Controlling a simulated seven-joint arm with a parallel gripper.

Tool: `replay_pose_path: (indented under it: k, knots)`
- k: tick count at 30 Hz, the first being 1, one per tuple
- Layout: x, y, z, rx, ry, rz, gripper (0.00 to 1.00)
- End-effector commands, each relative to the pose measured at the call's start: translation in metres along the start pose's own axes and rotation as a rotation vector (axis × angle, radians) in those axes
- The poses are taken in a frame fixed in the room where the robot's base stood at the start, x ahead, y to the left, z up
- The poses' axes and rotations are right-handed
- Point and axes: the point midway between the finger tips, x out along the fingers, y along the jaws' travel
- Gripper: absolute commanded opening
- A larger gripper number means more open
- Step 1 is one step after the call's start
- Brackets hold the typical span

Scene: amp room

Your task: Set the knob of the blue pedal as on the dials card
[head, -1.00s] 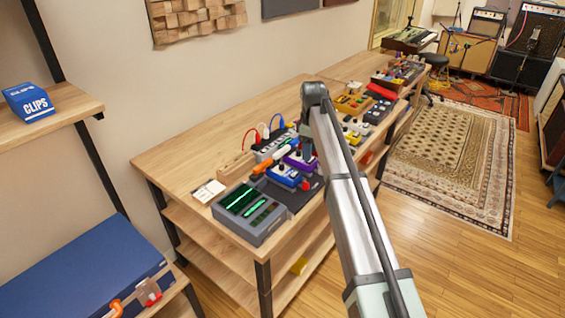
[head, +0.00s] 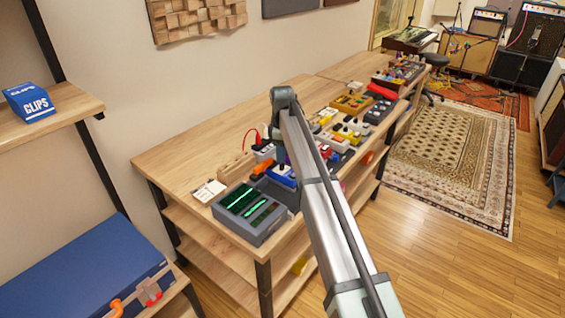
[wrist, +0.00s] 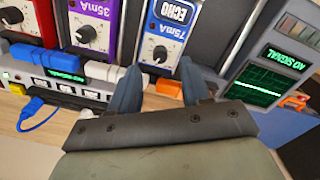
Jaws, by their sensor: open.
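The blue pedal (wrist: 174,24), marked ECHO and 75mA, is at the top centre of the wrist view. Its black knob (wrist: 159,54) has a white pointer mark. My gripper (wrist: 158,68) is open, its two fingers apart to the left and right of the pedal's lower end, with the knob showing between the tips; I cannot tell whether they touch anything. In the head view the blue pedal (head: 281,176) is partly hidden by my arm, which also hides the gripper. A small white card (head: 208,191), perhaps the dials card, lies left of the grey scope; its marks are unreadable.
A purple pedal (wrist: 113,28) and a red pedal (wrist: 28,20) stand left of the blue one. A grey scope (wrist: 262,82) is close on the right. Plugs and a power strip (wrist: 50,84) lie below. The table's back left (head: 185,150) is clear.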

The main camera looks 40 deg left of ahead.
Motion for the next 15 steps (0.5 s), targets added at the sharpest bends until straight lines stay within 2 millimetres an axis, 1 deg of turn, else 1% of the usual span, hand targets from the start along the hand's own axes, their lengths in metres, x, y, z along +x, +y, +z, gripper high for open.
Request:
replay_pose_path:
  k: [1,3,6,10,15]
  knots:
    - [0.009,-0.001,0.000,0.000,-0.001,-0.002,0.47]
    - [0.020,-0.001,0.000,0.000,0.000,-0.001,0.47]
    - [0.031,0.000,0.000,0.001,0.000,-0.001,0.47]
    - [0.042,0.000,0.000,0.001,0.000,0.000,0.47]
    - [0.048,0.000,0.000,0.001,0.000,0.001,0.47]
